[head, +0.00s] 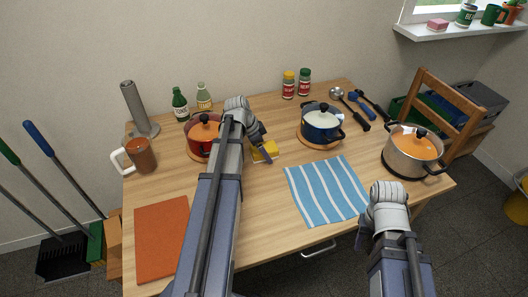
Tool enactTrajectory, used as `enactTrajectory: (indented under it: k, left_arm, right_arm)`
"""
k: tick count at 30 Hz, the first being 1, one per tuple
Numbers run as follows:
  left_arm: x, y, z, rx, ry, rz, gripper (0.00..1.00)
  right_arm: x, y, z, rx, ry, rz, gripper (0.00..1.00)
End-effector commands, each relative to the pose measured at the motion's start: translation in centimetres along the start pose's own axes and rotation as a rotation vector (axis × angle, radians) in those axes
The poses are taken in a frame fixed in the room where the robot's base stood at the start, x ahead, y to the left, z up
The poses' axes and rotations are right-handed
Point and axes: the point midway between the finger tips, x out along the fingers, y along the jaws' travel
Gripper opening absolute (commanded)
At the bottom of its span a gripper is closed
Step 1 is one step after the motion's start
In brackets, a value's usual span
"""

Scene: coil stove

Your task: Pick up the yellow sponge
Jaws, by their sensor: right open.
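The yellow sponge (270,147) lies on the wooden table (270,205), right of the red pot (193,147). My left arm reaches over the table, and my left gripper (265,155) is right at the sponge, partly covering it. I cannot tell whether its fingers touch the sponge or how far apart they are. My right gripper (361,240) is open and empty by the table's front edge, low at the right.
A blue pot (318,128) stands right of the sponge, and a striped blue cloth (322,190) lies in front of it. A beige pot (402,165) is at the right. Bottles (180,106) and a mug (141,155) are at the left.

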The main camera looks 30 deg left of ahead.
Motion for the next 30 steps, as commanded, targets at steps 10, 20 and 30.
enactTrajectory:
  k: [10,20,30]
  left_arm:
    - [0.0,0.0,0.0,0.0,0.0,0.0,0.62]
    - [0.0,0.0,0.0,0.0,0.0,0.0,0.25]
    - [-0.29,0.0,-0.12,0.0,0.0,0.0,0.24]
  right_arm:
    - [0.0,0.0,0.0,0.0,0.0,0.0,0.5]
    - [0.0,0.0,0.0,0.0,0.0,0.0,0.5]
    - [-0.31,0.03,0.02,0.0,0.0,0.0,0.5]
